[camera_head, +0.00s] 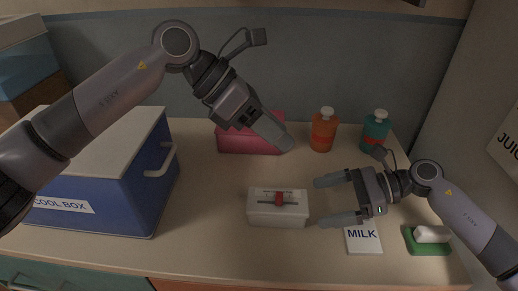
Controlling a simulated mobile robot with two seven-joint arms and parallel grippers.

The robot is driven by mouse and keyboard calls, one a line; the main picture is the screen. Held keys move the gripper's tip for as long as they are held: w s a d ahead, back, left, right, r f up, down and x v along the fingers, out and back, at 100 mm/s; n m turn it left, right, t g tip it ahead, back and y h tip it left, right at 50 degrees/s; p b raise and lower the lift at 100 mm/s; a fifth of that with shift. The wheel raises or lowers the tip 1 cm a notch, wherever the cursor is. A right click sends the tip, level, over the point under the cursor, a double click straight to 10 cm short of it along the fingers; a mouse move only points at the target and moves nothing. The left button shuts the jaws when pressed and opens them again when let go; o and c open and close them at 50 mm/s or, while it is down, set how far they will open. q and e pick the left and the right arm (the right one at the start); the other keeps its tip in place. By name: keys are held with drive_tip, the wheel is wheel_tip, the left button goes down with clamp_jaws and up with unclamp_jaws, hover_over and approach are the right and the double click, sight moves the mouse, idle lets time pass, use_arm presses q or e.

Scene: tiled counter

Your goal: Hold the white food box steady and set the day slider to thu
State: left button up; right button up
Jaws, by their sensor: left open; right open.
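The white food box (277,217) sits on the counter near the middle. On its lid is a dark track with a red day slider (279,199), near the middle of the track. The day marks are too small to read. My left gripper (284,140) is above and behind the box, in front of a pink box, and holds nothing. My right gripper (325,203) is just right of the food box, its two fingers spread and pointing left at it. There is a small gap between the fingers and the box, and nothing is between them.
A blue cool box (145,195) with a pale lid fills the left. A pink box (250,142), an orange bottle (323,134) and a teal bottle (374,134) stand behind. A white MILK card (363,243) and a green dish (429,248) lie at right. The front counter is clear.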

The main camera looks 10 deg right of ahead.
sight(297, 207)
drive_tip(key=shift+a, duration=0.25)
drive_tip(key=x, duration=0.6)
drive_tip(key=shift+w+a+f, duration=0.1)
drive_tip(key=shift+a+f, duration=0.15)
use_arm(q)
wheel_tip(297, 207, down, 6)
drive_tip(key=a+m+t+y, duration=0.1)
drive_tip(key=a+y, duration=0.1)
drive_tip(key=y, duration=0.3)
drive_tip(key=shift+w+a+t, duration=0.15)
drive_tip(key=shift+t, duration=0.25)
drive_tip(key=shift+r, duration=0.1)
